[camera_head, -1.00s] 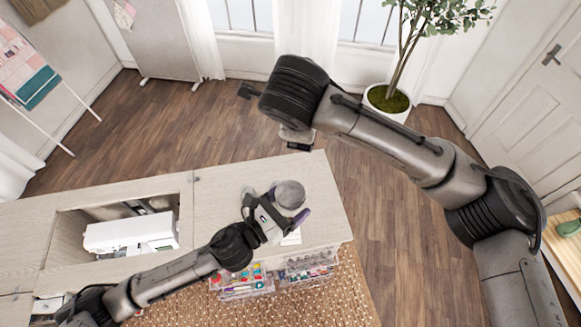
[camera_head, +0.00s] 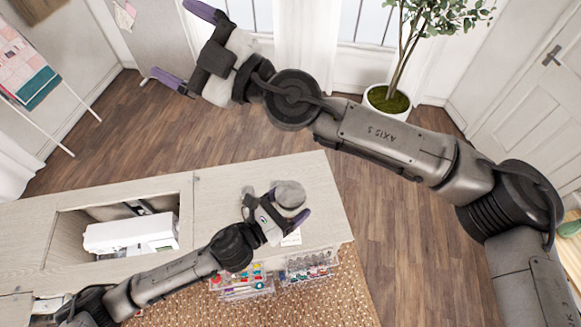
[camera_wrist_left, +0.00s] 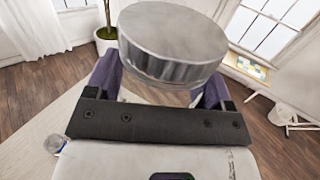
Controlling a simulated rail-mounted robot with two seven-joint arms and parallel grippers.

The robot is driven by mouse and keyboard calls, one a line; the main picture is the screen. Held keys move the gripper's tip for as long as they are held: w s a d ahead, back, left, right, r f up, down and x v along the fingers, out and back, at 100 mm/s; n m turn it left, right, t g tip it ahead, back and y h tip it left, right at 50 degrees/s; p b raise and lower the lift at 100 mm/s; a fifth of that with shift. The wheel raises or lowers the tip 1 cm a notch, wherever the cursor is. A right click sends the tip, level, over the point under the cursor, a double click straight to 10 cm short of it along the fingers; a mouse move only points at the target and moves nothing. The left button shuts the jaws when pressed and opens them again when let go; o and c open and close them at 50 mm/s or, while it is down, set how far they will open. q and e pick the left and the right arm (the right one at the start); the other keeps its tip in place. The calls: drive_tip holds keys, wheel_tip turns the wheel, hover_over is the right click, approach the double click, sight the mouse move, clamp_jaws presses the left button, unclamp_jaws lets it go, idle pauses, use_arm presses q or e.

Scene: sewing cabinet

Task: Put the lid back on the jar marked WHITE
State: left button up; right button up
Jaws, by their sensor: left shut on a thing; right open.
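My left gripper (camera_head: 287,203) is over the right part of the cabinet top. It is shut on a round grey metal lid (camera_wrist_left: 172,42), which fills the space between its purple fingers in the left wrist view; the lid also shows in the head view (camera_head: 290,193). A small clear object (camera_wrist_left: 55,143) stands on the top at the lower left of the left wrist view; I cannot tell if it is a jar. No marking WHITE can be read. My right gripper (camera_head: 183,45) is open and empty, raised at the upper left, away from the cabinet.
A white sewing machine (camera_head: 130,234) sits in the opening of the pale cabinet top (camera_head: 222,195). Clear trays with coloured items (camera_head: 242,282) are at its front edge. A white card (camera_head: 291,238) lies beside my left gripper. A potted plant (camera_head: 388,100) stands behind.

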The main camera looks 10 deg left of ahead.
drive_tip(key=s+a+f+n+g+h, duration=0.1)
drive_tip(key=s+f+n+g+h, duration=0.35)
drive_tip(key=n, duration=0.95)
drive_tip(key=n+h, duration=1.6)
drive_tip(key=n, duration=1.4)
hover_over(291, 193)
drive_tip(key=shift+g, duration=0.25)
drive_tip(key=f, duration=1.1)
drive_tip(key=a+f, duration=0.1)
drive_tip(key=f, duration=0.5)
drive_tip(key=shift+f, duration=0.2)
drive_tip(key=shift+d+n+h, duration=0.25)
drive_tip(key=shift+d+n, duration=0.2)
drive_tip(key=shift+n, duration=1.75)
drive_tip(key=shift+f, duration=0.1)
drive_tip(key=shift+f, duration=3.95)
